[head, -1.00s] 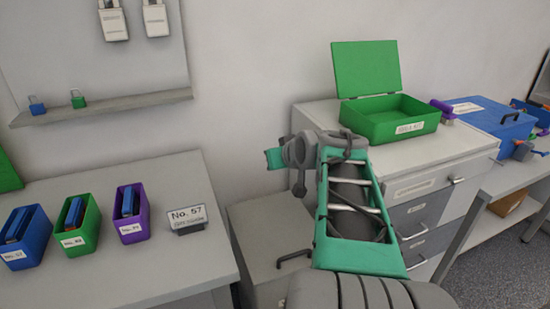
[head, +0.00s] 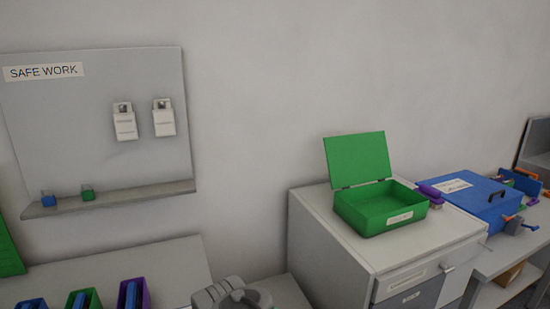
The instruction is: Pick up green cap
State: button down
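I cannot make out a piece that is clearly a green cap. Green things in view are an open green box (head: 374,217) with its lid raised, on the grey drawer cabinet (head: 330,240), and a small green padlock-like piece (head: 88,194) on the wall shelf (head: 140,195). A green bin (head: 92,297) at the bottom left is cut off by the frame. A grey rounded part of my arm shows at the bottom centre. My gripper's fingers are not in view. The floor of the green box is partly hidden by its front wall.
A small blue padlock-like piece (head: 48,201) is on the shelf too. Blue (head: 35,303) and purple (head: 146,295) bins flank the green bin. A purple piece (head: 428,191) and a blue case (head: 470,197) are right of the green box, with small coloured parts beyond.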

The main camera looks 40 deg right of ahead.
aim_at(510, 183)
jog(key=z, duration=0.85)
jog(key=k, duration=1.15)
jog(key=z, duration=2.6)
jog(key=i, duration=1.9)
jog(key=u, duration=0.85)
jog(key=i, duration=0.7)
jog(key=u, duration=0.65)
